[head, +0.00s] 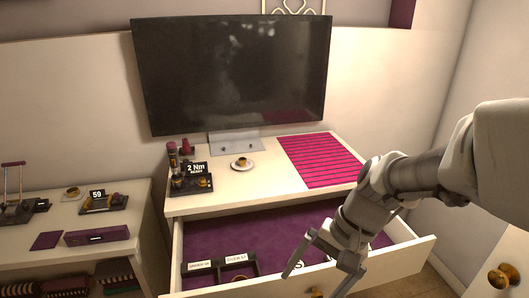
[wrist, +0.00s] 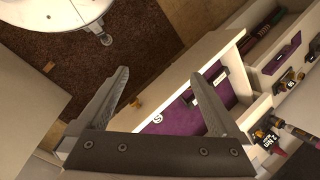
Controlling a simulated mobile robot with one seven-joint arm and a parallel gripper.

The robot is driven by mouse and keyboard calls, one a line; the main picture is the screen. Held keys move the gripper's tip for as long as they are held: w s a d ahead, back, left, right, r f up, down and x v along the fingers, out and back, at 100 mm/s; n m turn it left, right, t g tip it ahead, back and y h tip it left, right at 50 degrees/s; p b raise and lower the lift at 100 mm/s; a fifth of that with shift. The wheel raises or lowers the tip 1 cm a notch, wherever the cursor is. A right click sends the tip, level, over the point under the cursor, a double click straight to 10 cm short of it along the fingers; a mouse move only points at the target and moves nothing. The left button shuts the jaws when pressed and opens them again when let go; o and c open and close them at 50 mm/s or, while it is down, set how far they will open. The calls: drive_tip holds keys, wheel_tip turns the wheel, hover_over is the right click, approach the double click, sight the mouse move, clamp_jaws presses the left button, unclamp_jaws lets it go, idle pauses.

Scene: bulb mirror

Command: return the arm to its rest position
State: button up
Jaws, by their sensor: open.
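My gripper (head: 312,284) hangs in front of and above the open drawer (head: 285,228) in the head view. Its two fingers are spread with nothing between them. The wrist view also shows the gripper (wrist: 159,73) open and empty, over the drawer's front edge and the floor. My arm reaches in from the right, bent downward at the wrist, and hides part of the drawer's right side.
The drawer stands pulled out, with a dark divided tray (head: 220,272) at its left. On the white top are a cup on a saucer (head: 242,164), a magenta striped mat (head: 322,160) and a dark screen (head: 235,75). A lower table (head: 75,215) stands left.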

drive_tip(key=s+d+r+n+t+h+b, duration=0.2)
drive_tip(key=s+d+r+n+t+h, duration=0.2)
drive_tip(key=d+r+n+t, duration=0.1)
wheel_tip(320, 180, up, 2)
drive_tip(key=shift+s+d+r+n+t+h, duration=0.1)
drive_tip(key=shift+s+d+n+t+h, duration=0.25)
drive_tip(key=shift+t, duration=0.35)
drive_tip(key=shift+a, duration=0.1)
idle(0.3)
